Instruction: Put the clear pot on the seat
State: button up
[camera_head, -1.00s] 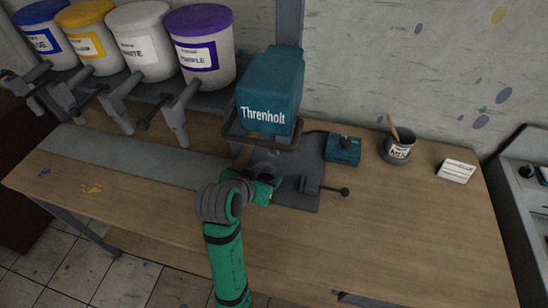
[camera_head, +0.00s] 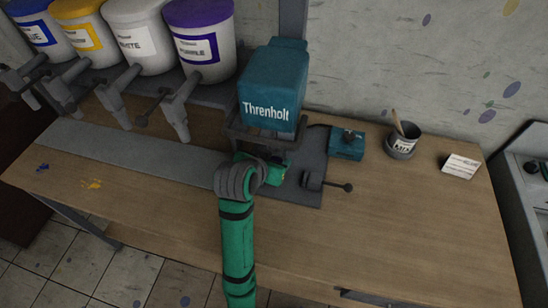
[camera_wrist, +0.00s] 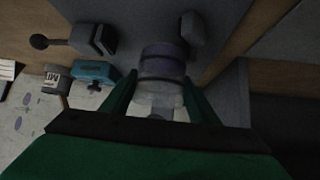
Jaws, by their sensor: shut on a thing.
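My green gripper (camera_head: 276,170) is low at the front of the teal Threnholt machine (camera_head: 270,85), over its dark base plate (camera_head: 312,190). In the wrist view my gripper (camera_wrist: 162,98) has a finger on each side of the clear pot (camera_wrist: 160,92) and is shut on it. The pot is see-through, with a purple band towards the top of the picture. In the head view the pot is hidden by my gripper and the machine. I cannot clearly make out the seat, nor tell whether the pot touches it.
A lever with a dark knob (camera_head: 347,187) sticks out right of the base plate. A teal box (camera_head: 346,143), a MIX pot (camera_head: 402,146) and a white card (camera_head: 460,166) stand further right. Paint tubs with spouts, such as the purple one (camera_head: 200,45), line the left. The front right tabletop is clear.

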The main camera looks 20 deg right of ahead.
jog(key=shift+f, duration=0.4)
jog(key=o, duration=1.2)
jog(key=shift+w, duration=0.1)
jog(key=shift+c, duration=0.2)
jog(key=shift+o, duration=0.2)
jog(key=shift+d, duration=0.1)
jog(key=shift+r, duration=0.1)
jog(key=shift+r, duration=0.2)
jog(key=v, duration=1.2)
jog(key=shift+r, duration=0.3)
